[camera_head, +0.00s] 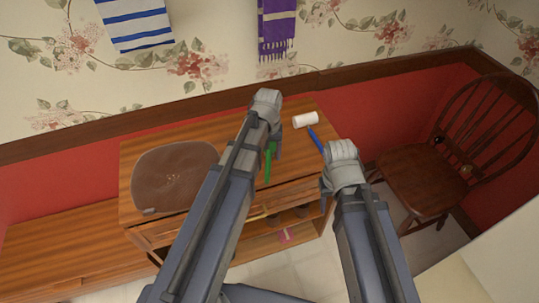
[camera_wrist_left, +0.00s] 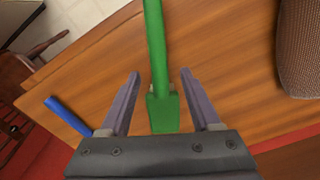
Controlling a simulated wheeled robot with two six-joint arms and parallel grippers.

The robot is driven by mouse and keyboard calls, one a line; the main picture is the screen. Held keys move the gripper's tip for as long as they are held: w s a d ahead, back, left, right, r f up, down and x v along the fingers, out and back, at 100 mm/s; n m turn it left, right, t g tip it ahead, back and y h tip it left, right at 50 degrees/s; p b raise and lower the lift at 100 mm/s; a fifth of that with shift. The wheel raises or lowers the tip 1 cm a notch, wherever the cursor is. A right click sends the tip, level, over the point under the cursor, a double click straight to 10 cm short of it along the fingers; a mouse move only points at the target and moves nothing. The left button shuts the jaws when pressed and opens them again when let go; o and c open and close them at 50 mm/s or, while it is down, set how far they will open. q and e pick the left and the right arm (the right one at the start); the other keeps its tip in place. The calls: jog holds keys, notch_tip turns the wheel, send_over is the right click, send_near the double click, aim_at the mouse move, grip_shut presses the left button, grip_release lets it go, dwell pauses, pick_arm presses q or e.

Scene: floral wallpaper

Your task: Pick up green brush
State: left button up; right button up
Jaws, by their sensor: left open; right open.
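The green brush (camera_head: 268,161) lies on top of the wooden cabinet (camera_head: 285,112), partly hidden behind my left arm in the head view. In the left wrist view the green brush (camera_wrist_left: 157,55) runs lengthwise between the fingers of my left gripper (camera_wrist_left: 160,78), its wider green end near the gripper's base. Those fingers are open, one on each side, with gaps to the brush. My left gripper (camera_head: 270,135) is above the cabinet top in the head view. My right gripper (camera_head: 328,183) is open near the cabinet's right edge; its fingers are mostly hidden.
A white roller (camera_head: 306,120) with a blue handle lies right of the brush. A brown rounded object (camera_head: 175,175) covers the cabinet's left part. A wooden chair (camera_head: 425,180) stands at right. A pink item (camera_head: 284,236) is on a lower shelf.

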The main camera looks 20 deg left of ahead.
pick_arm(q)
jog(key=shift+f, duration=0.75)
jog(key=shift+r, duration=0.1)
grip_shut()
